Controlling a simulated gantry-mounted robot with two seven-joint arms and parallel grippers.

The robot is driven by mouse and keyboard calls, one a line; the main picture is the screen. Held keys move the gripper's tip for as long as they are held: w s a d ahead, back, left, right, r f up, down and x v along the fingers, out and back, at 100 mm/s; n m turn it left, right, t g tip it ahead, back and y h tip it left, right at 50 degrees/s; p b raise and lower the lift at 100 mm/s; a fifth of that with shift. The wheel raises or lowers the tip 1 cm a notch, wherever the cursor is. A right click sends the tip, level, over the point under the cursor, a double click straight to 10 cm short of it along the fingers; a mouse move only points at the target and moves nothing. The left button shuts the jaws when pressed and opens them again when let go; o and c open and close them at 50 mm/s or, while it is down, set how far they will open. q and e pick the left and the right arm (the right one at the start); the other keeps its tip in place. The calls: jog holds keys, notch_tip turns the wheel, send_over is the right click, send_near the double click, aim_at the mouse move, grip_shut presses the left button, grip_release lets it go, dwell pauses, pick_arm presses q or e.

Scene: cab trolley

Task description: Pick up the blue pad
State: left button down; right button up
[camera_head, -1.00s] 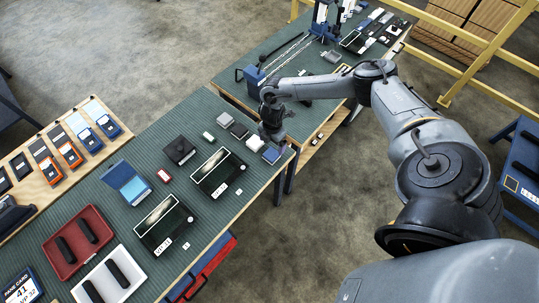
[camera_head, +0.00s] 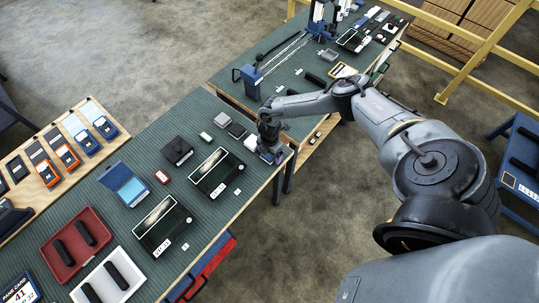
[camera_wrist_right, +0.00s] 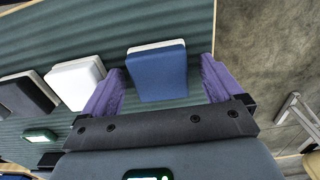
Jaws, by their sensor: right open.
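The blue pad (camera_wrist_right: 158,72) lies on the green ribbed mat near the table's right edge, with a pale layer showing at its far edge. My right gripper (camera_wrist_right: 159,88) is open, pointing down at it. Its two purple fingers stand on either side of the pad in the wrist view, apart from it; I cannot tell how far down they reach. In the head view my right gripper (camera_head: 270,156) covers most of the pad. My left gripper is not in view.
A white pad (camera_wrist_right: 76,82) lies close beside the left finger, with a dark grey pad (camera_wrist_right: 27,94) beyond it. The wooden table edge (camera_wrist_right: 215,30) runs close on the right.

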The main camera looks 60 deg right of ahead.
jog(key=c, duration=1.2)
jog(key=shift+o, duration=0.2)
jog(key=shift+r, duration=0.5)
jog(key=r, duration=0.3)
jog(key=shift+s+d+r, duration=0.1)
jog(key=shift+s+r, duration=0.15)
jog(key=shift+s, duration=0.05)
jog(key=s+d+r, duration=0.2)
jog(key=s+r, duration=0.4)
jog(key=s, duration=0.5)
jog(key=shift+r+p, duration=0.25)
jog(key=shift+p, duration=0.05)
